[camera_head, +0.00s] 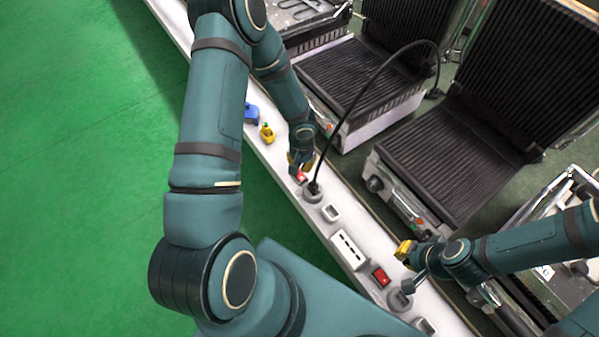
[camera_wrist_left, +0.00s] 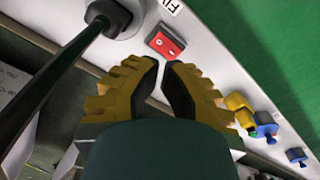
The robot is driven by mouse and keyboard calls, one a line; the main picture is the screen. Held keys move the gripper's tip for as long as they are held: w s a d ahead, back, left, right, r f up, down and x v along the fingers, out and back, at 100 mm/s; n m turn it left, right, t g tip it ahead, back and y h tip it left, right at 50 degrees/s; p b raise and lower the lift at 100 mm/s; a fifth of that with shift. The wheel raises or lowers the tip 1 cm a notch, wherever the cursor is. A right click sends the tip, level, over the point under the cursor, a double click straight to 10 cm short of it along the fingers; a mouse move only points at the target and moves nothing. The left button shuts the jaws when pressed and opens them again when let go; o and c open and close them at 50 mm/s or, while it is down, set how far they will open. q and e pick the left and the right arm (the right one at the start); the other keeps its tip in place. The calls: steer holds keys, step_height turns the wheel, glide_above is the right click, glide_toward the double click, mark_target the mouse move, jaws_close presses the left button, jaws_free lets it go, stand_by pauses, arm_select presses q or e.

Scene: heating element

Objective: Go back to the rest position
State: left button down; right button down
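My left gripper (camera_head: 301,164) is over the white strip beside a red switch (camera_head: 300,177). In the left wrist view its yellow fingers (camera_wrist_left: 162,66) have their tips nearly together, with nothing seen between them. The red switch (camera_wrist_left: 165,42) lies just beyond the tips, and no contact shows. My right gripper (camera_head: 404,250) has yellow fingers and is above the strip's right edge, near a second red switch (camera_head: 381,277). It is too small to tell whether it is open, and no held object shows.
Several contact grills (camera_head: 452,157) stand along the right. A black cable (camera_head: 359,90) arches from a grill to a plug (camera_head: 313,191) beside my left gripper. A white socket block (camera_head: 348,250), a yellow piece (camera_head: 267,133) and a blue piece (camera_head: 251,113) are on the strip. Green floor (camera_head: 80,180) is clear at left.

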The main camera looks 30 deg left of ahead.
stand_by(0.5)
arm_select(q)
steer(key=s+d+r+h, duration=0.2)
steer(key=s+d, duration=0.3)
steer(key=d, duration=0.3)
steer(key=s+d+r+t+h, duration=0.1)
steer(key=s+d+r+h, duration=0.1)
steer(key=s+d, duration=0.4)
steer(key=shift+d+r+t, duration=0.3)
steer(key=shift+d, duration=1.5)
